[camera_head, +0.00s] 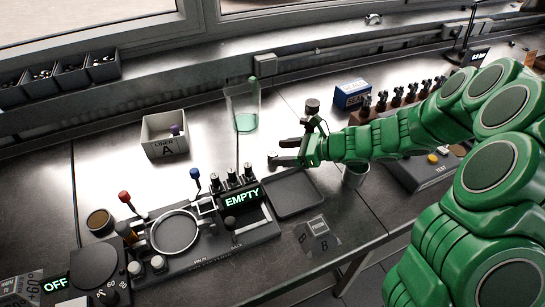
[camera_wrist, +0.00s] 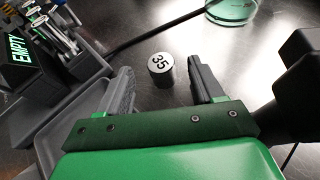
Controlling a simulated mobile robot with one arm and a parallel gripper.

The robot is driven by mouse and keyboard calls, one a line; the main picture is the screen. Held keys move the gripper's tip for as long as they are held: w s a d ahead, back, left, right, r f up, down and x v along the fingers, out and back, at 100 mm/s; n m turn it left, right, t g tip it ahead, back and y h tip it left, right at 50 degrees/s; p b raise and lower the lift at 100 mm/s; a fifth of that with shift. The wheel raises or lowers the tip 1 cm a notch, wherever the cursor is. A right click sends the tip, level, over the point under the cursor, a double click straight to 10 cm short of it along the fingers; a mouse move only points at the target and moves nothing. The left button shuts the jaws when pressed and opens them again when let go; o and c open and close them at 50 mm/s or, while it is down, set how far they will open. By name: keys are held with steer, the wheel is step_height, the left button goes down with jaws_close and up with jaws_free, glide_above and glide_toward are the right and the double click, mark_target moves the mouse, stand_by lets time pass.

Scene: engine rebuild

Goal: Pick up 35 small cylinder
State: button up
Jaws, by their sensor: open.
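The small cylinder marked 35 (camera_wrist: 160,68) stands upright on the metal bench in the wrist view, its number on the top face. My gripper (camera_wrist: 165,85) is open, with one finger to the left of the cylinder and the other to the right. The cylinder lies a little beyond the fingertips, and the fingers do not touch it. In the head view my gripper (camera_head: 274,158) is low over the bench, behind the dark tray. A small pale round top beside the fingertips there is probably the cylinder, but its number cannot be read.
A dark tray (camera_head: 293,210) is just in front of my gripper. The machine with the EMPTY display (camera_head: 242,198) is to the left. A clear container with green liquid (camera_head: 245,122) stands behind. The LINER A box (camera_head: 152,153) is farther left, with bare bench between.

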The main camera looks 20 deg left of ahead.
steer(key=shift+x, duration=0.75)
jaws_close()
